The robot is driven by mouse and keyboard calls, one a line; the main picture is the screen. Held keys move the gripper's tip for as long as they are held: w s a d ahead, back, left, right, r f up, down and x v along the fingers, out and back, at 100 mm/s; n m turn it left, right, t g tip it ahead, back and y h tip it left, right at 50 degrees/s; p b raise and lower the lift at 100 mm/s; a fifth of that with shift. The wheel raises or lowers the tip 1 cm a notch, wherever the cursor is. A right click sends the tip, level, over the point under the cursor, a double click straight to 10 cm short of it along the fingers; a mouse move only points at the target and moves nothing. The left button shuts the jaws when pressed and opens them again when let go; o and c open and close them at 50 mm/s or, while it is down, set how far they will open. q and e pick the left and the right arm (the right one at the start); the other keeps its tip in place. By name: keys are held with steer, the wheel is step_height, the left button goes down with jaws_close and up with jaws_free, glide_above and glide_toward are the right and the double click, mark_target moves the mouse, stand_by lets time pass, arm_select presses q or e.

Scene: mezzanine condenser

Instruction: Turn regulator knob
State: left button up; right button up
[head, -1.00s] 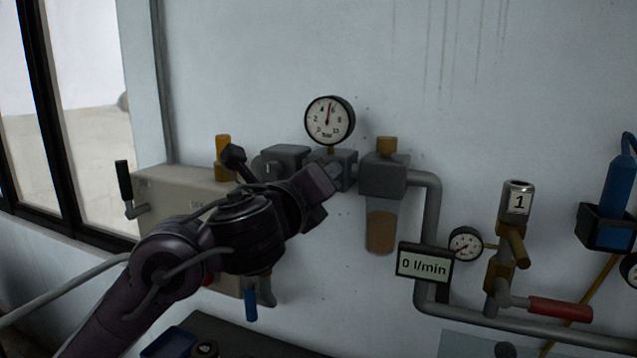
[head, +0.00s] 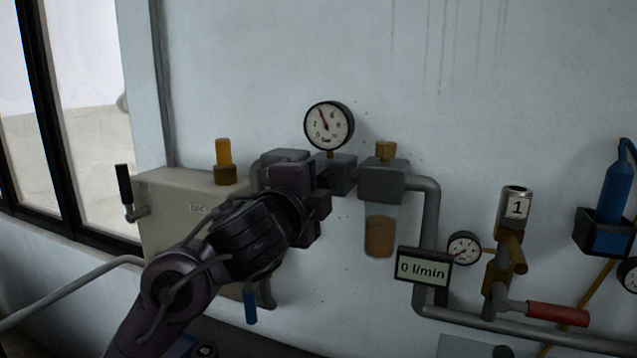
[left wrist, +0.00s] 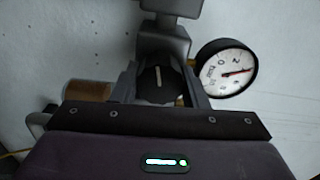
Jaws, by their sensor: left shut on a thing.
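The black regulator knob (left wrist: 160,86) with a pale line across its face lies between the two fingers of my left gripper in the left wrist view. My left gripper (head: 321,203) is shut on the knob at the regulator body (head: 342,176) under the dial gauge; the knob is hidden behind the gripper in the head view. The round pressure gauge (head: 329,126) sits above the regulator, its red needle pointing up and left near 4. The gauge also shows at the right of the left wrist view (left wrist: 227,72). My right gripper is not in view.
A filter bowl (head: 380,228) hangs right of the regulator. A flow display (head: 424,268) reads 0 l/min. A pipe with a red-handled valve (head: 557,313) runs right. A beige box (head: 165,215) with a black lever is behind my left arm.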

arm_select(q)
steer(key=n+p, duration=0.1)
steer(key=n, duration=0.5)
steer(key=n+p, duration=0.1)
steer(key=n, duration=0.5)
steer(key=shift+f+n+p, duration=0.1)
steer(key=shift+n+p, duration=0.2)
steer(key=shift+p, duration=0.05)
stand_by(0.4)
steer(key=o, duration=1)
steer(key=shift+c, duration=0.2)
steer(key=b+v, duration=0.2)
steer(key=v, duration=0.5)
steer(key=shift+s+a, duration=0.2)
steer(key=shift+s, duration=0.2)
